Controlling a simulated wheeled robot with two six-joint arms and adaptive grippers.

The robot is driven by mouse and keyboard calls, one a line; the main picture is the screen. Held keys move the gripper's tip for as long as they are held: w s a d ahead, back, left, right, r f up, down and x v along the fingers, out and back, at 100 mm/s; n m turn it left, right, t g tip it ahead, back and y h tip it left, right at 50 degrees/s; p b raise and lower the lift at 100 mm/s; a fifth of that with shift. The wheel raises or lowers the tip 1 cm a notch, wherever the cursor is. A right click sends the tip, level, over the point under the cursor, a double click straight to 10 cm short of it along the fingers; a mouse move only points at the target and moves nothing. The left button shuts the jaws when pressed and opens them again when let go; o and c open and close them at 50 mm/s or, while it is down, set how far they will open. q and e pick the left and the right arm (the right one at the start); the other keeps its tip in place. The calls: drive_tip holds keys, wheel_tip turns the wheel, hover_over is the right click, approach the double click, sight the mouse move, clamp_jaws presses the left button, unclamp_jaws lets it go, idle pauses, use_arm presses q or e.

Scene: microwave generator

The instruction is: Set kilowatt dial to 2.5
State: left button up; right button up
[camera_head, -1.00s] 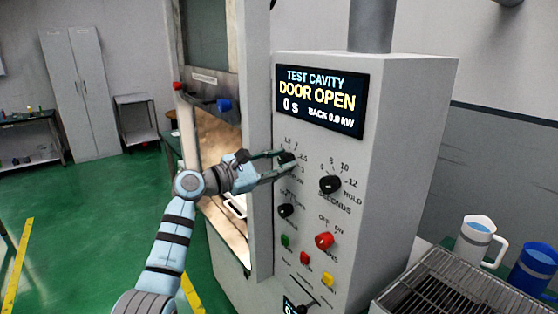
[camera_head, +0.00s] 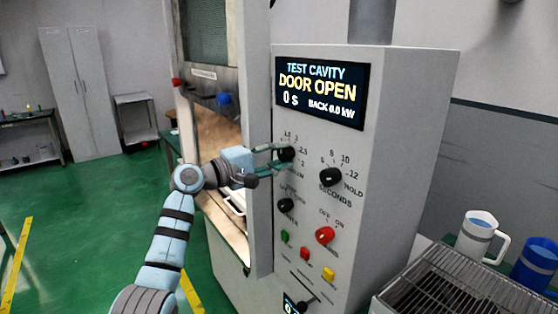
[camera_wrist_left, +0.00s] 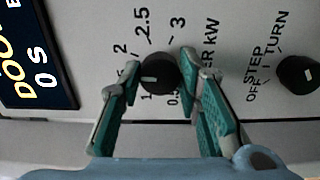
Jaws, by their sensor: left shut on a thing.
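The kilowatt dial (camera_head: 287,153) is a black round knob on the grey control panel, below the display and left of the seconds dial. My left gripper (camera_head: 281,156) reaches it from the left and is shut on it. In the left wrist view the dial (camera_wrist_left: 158,74) sits between the two green fingertips (camera_wrist_left: 160,70). Its white mark is on the knob's left part in that view; 2, 2.5 and 3 show above it. A label behind the left finger is partly hidden, so the exact setting cannot be told. My right gripper is not in view.
The display (camera_head: 320,92) reads DOOR OPEN, 0 s, BACK 0.0 kW. The seconds dial (camera_head: 330,177), a lower black knob (camera_head: 285,205) and a red knob (camera_head: 324,235) are close by. The cavity stands open left of the panel. A white mug (camera_head: 478,238) is at the right.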

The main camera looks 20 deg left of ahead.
use_arm(q)
drive_tip(key=m+b, duration=0.1)
drive_tip(key=m, duration=0.3)
drive_tip(key=m+b, duration=0.1)
drive_tip(key=m, duration=0.1)
drive_tip(key=shift+f+m+b, duration=0.25)
drive_tip(key=shift+m+b, duration=0.05)
drive_tip(key=m+b, duration=0.2)
drive_tip(key=m, duration=0.4)
idle(0.3)
drive_tip(key=o, duration=1.1)
drive_tip(key=shift+o, duration=0.2)
drive_tip(key=shift+r, duration=0.1)
